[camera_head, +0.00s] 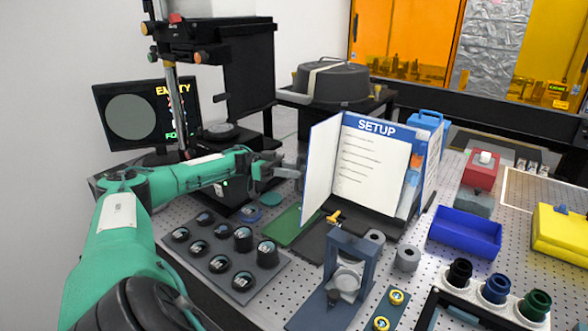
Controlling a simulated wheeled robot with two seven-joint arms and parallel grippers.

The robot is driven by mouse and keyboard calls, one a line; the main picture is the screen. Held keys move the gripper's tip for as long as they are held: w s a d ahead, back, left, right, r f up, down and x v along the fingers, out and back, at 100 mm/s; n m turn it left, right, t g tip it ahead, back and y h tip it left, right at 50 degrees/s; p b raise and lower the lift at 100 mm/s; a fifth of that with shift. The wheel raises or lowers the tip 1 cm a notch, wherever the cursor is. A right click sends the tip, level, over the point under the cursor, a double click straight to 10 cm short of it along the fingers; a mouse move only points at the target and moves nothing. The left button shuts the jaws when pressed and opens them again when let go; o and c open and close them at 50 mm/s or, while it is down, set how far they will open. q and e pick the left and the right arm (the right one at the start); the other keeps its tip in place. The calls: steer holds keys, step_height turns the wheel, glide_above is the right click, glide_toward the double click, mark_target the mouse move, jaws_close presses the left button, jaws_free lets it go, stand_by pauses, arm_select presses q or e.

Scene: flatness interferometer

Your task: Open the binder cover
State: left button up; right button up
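The binder (376,127) stands upright on the perforated bench, with a blue "SETUP" header above a white page of text lines. Its cover (321,168), a pale panel with a blue edge, stands swung out at the left, so the page shows. My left gripper (290,172) is just left of the cover's outer edge, at about mid-height. Whether its fingers touch the cover or are parted cannot be made out. My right gripper is not in view.
A dark tray of several black-rimmed optics (214,262) lies below my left arm. A blue-grey stand (348,262) is in front of the binder. A blue bin (465,232) and a yellow box (562,232) are at the right. A monitor (146,115) stands at the left.

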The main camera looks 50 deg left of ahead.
arm_select(q)
steer(key=shift+r, duration=0.1)
steer(key=shift+r, duration=0.3)
step_height(320, 180, up, 19)
steer(key=b, duration=0.2)
steer(key=shift+r, duration=0.1)
steer(key=shift+c, duration=0.4)
